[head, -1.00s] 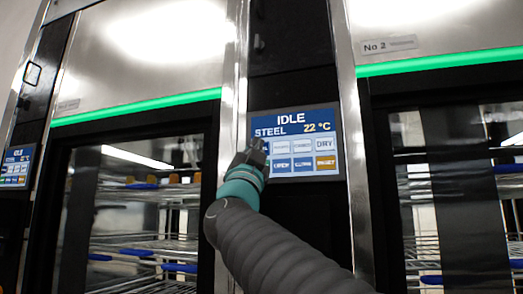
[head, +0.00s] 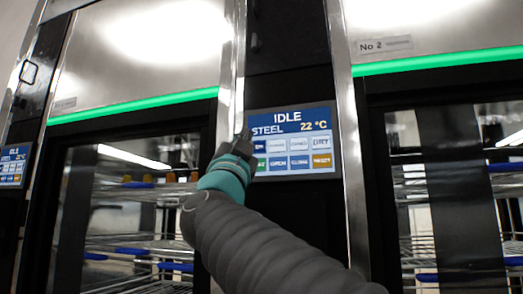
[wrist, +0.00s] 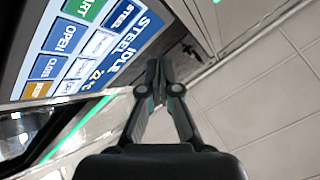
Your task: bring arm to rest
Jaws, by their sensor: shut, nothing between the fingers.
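My gripper (head: 240,146) is shut and empty, in front of the left edge of a touch panel (head: 293,143) in the head view. The panel reads IDLE, STEEL, 22 °C, with rows of buttons such as OPEN, CLOSE and RESET. My gripper and arm hide part of its left side. In the wrist view the closed fingertips (wrist: 158,65) lie to the right of the panel (wrist: 85,42), apart from it in the picture. I cannot tell the exact gap to the panel.
Washer No 2 (head: 440,40) stands on the right, with a glass door and racks behind it. Another washer (head: 140,55) stands on the left, with green light strips on both. A second panel (head: 14,165) is at the far left.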

